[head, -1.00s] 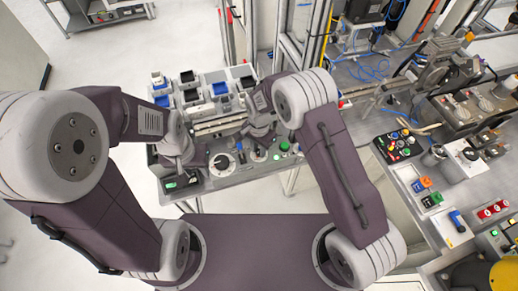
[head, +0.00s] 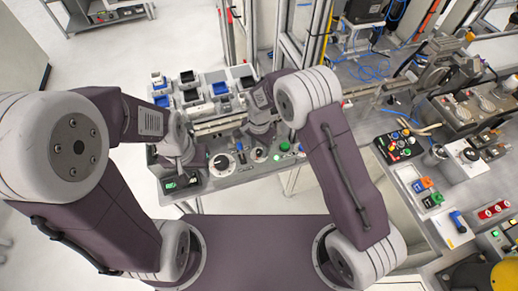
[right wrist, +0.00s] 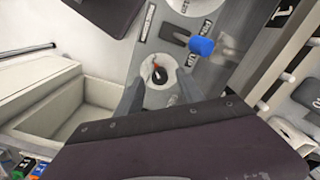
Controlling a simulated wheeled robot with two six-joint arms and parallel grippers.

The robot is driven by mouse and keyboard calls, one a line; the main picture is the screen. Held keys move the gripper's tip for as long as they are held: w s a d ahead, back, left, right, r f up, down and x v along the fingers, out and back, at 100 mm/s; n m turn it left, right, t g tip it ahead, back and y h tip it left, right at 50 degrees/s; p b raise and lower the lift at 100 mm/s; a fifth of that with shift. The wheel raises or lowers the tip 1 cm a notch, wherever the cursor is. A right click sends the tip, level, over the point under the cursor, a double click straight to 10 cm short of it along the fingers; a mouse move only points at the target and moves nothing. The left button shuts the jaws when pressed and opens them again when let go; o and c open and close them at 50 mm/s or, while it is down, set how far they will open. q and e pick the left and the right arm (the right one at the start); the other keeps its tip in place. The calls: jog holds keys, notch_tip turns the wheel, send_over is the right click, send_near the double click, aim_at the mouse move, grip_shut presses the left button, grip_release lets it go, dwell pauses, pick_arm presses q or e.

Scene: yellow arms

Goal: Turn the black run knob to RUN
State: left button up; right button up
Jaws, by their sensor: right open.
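The black run knob (right wrist: 158,74) has a red pointer mark and sits on a round pale plate in the right wrist view. In the head view its plate (head: 259,155) shows just below my right gripper (head: 260,140). In the right wrist view my right gripper (right wrist: 160,82) is open, with one finger on each side of the knob. I cannot tell whether the fingers touch it. My left gripper (head: 184,160) is over the left part of the panel; its fingers are too small and dark to read.
A blue-tipped lever (right wrist: 202,46) stands close to the knob. A white dial (head: 221,164) lies to its left and a green button (head: 284,146) to its right. Bins with blue and black parts (head: 205,92) stand behind the panel. Another control bench (head: 450,185) is at the right.

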aim_at(261, 150)
notch_tip(261, 150, up, 8)
jog(key=b, duration=0.1)
jog(key=shift+f, duration=0.1)
dwell(0.3)
jog(key=s+d+r+m+t+b, duration=0.1)
jog(key=d+r, duration=0.1)
jog(key=d, duration=0.5)
jog(key=s+d+r+m+b, duration=0.1)
jog(key=s+d+r+b, duration=0.15)
jog(key=d, duration=0.35)
jog(key=s+d+f+n, duration=0.2)
jog(key=s+n, duration=0.2)
jog(key=s, duration=0.2)
jog(key=s+d+f+n, duration=0.2)
jog(key=s+d+n, duration=0.1)
jog(key=s+n, duration=0.2)
jog(key=shift+s+f+n, duration=0.3)
jog(key=shift+s+f, duration=0.05)
jog(key=shift+f, duration=0.05)
